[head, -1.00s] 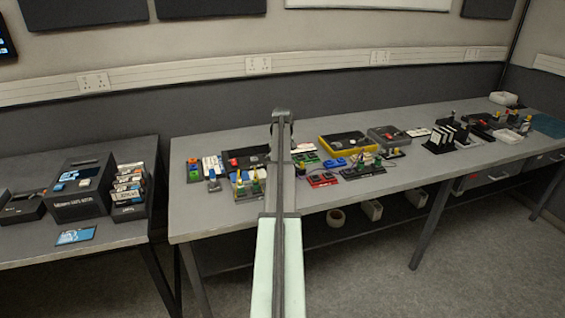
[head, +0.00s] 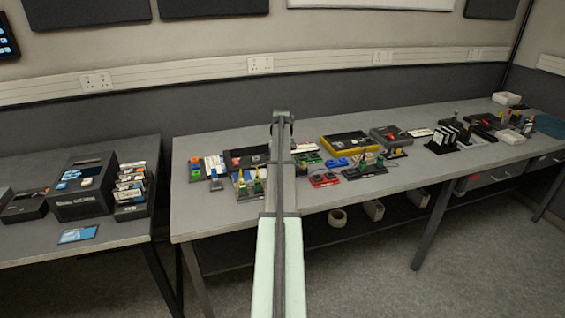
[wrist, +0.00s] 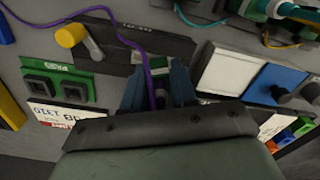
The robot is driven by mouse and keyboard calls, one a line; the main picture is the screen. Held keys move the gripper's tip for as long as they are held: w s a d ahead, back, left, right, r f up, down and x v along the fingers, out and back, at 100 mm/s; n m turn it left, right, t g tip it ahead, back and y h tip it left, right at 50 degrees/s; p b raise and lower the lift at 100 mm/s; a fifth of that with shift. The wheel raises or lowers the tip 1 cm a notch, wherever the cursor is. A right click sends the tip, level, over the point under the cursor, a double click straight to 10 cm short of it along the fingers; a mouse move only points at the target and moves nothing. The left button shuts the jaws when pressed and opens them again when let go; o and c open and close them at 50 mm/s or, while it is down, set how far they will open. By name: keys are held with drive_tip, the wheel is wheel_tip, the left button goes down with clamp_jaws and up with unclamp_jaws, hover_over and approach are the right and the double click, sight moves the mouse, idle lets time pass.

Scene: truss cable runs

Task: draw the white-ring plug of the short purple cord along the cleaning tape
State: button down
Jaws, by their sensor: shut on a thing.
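In the wrist view my gripper (wrist: 160,88) is shut, with its dark blue fingers close over a dark panel. The purple cord (wrist: 128,40) comes in from the upper left and runs down between the fingers. The plug is held there, mostly hidden by the fingers; I cannot make out its white ring. A white pad (wrist: 230,72) beside a blue pad (wrist: 274,82) lies just right of the fingers; I cannot tell whether the white surface is the cleaning tape. In the head view my arm hides the gripper and plug.
A green block (wrist: 58,82) with two dark sockets and a yellow-tipped lever (wrist: 72,36) stand left of the fingers. A teal connector (wrist: 272,8) is at upper right. In the head view a yellow-edged tray (head: 350,146) and several small fixtures crowd the bench (head: 390,186).

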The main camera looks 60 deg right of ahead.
drive_tip(key=shift+w+a, duration=0.5)
idle(1.1)
drive_tip(key=shift+s+d, duration=1.4)
idle(3.2)
drive_tip(key=shift+r, duration=0.1)
drive_tip(key=shift+r, duration=2.6)
